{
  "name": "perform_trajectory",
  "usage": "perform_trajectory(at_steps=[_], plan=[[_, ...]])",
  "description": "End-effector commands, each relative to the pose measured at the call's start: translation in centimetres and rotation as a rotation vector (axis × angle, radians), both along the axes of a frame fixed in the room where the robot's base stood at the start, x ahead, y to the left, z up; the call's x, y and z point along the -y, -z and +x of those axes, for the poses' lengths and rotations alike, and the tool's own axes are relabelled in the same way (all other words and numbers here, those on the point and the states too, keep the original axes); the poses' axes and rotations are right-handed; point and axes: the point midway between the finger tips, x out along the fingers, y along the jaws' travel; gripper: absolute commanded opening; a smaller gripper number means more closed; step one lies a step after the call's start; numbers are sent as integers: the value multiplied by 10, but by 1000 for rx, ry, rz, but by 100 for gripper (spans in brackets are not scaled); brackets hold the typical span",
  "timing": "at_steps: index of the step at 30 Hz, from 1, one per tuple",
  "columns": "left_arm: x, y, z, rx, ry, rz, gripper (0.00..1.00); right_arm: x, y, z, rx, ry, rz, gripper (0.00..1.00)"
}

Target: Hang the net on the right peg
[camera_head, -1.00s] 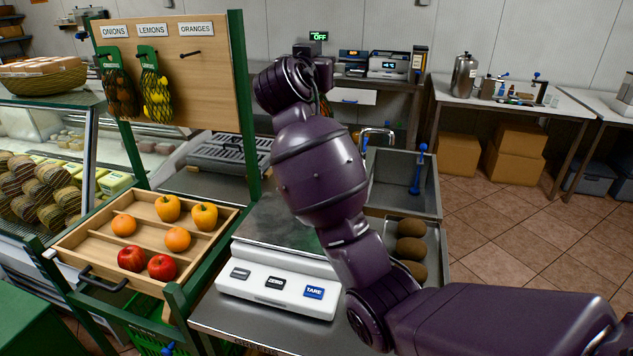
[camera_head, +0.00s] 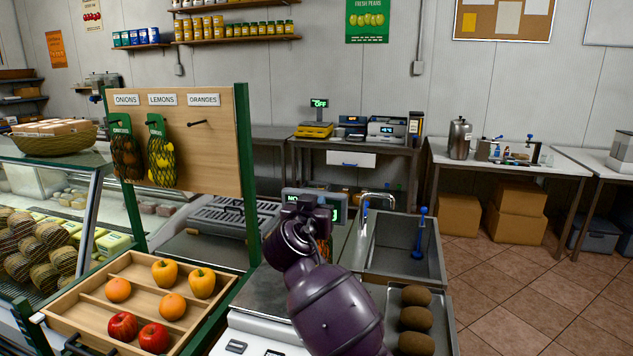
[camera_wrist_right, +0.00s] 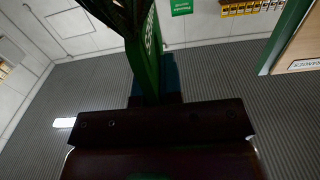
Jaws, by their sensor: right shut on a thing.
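The pegboard (camera_head: 215,160) has ONIONS, LEMONS and ORANGES labels. The right peg (camera_head: 197,123), under ORANGES, is bare. A net of onions (camera_head: 126,157) and a net of lemons (camera_head: 161,160) hang on the other two pegs. My right gripper (camera_head: 308,206) is to the right of the board, lower than the peg and apart from it. In the right wrist view it is shut on the green header (camera_wrist_right: 147,60) of a net, whose dark mesh shows at the top edge. My left gripper is out of view.
A wooden tray (camera_head: 100,329) of fruit and peppers stands below the board. A green post (camera_head: 247,180) edges the board on the right. A sink (camera_head: 400,255) with a tap and a tray of brown produce lie right of my arm.

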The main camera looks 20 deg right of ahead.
Motion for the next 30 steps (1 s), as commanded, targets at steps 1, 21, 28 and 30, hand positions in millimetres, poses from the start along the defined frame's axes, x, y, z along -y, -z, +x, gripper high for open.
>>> perform_trajectory(at_steps=[1, 21, 28, 30], plan=[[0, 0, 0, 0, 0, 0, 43, 0, 8, 0, 2, 0, -4, 0], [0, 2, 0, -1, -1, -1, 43, 0, 46, 0, 5, -1, -1, 0], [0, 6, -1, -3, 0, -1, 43, 0, 50, 0, 4, -1, -1, 0], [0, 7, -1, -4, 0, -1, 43, 0, 53, 0, 1, -1, 0, 8]])
